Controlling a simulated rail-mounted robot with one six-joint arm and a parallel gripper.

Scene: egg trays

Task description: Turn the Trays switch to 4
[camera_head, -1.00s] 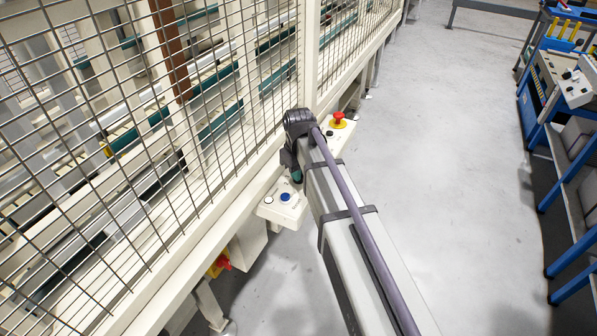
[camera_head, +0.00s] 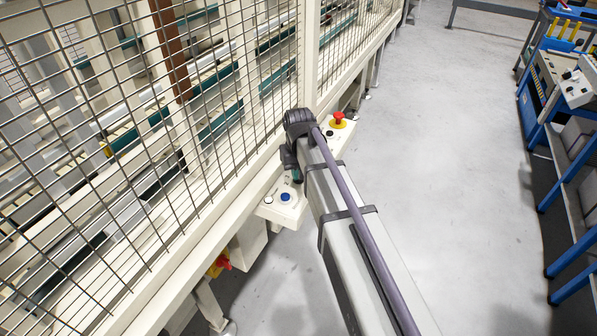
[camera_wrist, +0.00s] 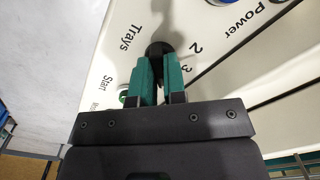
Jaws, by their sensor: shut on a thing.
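The Trays switch (camera_wrist: 157,49) is a round black knob on a cream control panel (camera_wrist: 100,42) in the wrist view. The word Trays is printed to its left, and the numbers 2 and 3 to its right. My gripper (camera_wrist: 158,64) has two green fingers shut on the knob. The fingers cover part of the knob, so its pointer and setting cannot be read, and a 4 is not visible. In the head view my arm hides the switch and the fingertips; the panel (camera_head: 268,211) shows beside the arm.
Power and Start labels are near the switch, with a green button (camera_wrist: 123,96) by Start and a blue button (camera_wrist: 221,1) at the top. In the head view a red emergency stop (camera_head: 338,118) is close behind my arm. Wire fencing stands left; open floor lies right.

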